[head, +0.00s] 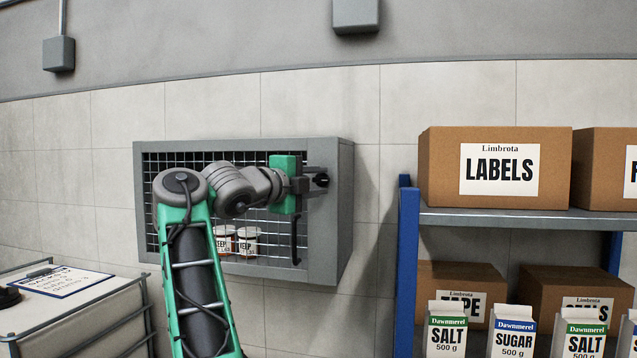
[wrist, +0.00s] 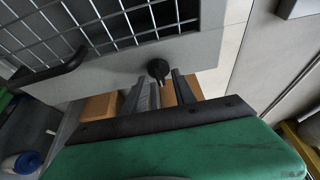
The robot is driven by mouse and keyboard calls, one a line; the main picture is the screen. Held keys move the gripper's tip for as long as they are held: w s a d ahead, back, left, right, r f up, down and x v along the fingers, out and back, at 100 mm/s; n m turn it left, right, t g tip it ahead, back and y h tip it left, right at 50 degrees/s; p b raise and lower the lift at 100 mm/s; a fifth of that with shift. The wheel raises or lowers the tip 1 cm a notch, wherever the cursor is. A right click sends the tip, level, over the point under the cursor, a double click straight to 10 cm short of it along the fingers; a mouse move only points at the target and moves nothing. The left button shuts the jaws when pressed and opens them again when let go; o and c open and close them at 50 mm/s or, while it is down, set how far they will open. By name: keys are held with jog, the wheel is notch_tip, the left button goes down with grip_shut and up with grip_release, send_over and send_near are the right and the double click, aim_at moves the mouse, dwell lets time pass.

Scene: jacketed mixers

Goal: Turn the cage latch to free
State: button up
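The cage latch (head: 321,180) is a small black knob on the grey right frame of a wall-mounted mesh cage (head: 325,240). In the wrist view the latch (wrist: 158,69) shows as a round black hub with a short lever pointing toward my gripper. My gripper (wrist: 162,84) is open, one finger to each side of the lever's line, with the tips close to the latch. I cannot tell whether either finger touches it. In the head view my gripper (head: 309,183) is just left of the latch, and my arm covers part of the mesh door.
A black door handle (head: 295,236) stands upright below my gripper. Jars (head: 247,241) with labels sit behind the mesh. A blue-posted shelf (head: 408,260) with boxes and cartons is to the right. A clipboard (head: 62,280) lies on a cart at the left.

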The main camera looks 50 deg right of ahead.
jog(key=a+b, duration=0.1)
jog(key=a, duration=0.6)
jog(key=shift+a, duration=0.2)
